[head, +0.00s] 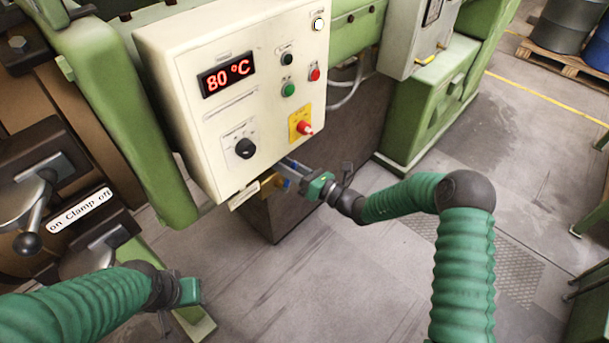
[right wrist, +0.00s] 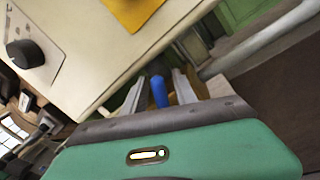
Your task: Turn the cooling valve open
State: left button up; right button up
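The cooling valve's blue handle (head: 284,184) is below the lower edge of the cream control box, beside a yellow-brass part (head: 268,185). My right gripper (head: 290,172) reaches in under the box from the right. In the right wrist view the blue handle (right wrist: 159,92) shows between the two spread grey fingers (right wrist: 158,88), with gaps on both sides. I cannot tell how deep it sits between them. The rest of the valve is mostly hidden. My left gripper (head: 189,291) is low at left, away from the valve; its fingers are not clear.
The control box (head: 215,120) reads 80 °C and has a black knob (head: 245,148), buttons and a red switch (head: 305,128) on yellow. A clamp lever (head: 30,225) stands at left. A green machine post (head: 130,120) is beside the box. Floor below is clear.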

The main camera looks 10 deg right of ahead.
jog(key=v, duration=1.6)
jog(key=shift+f, duration=0.25)
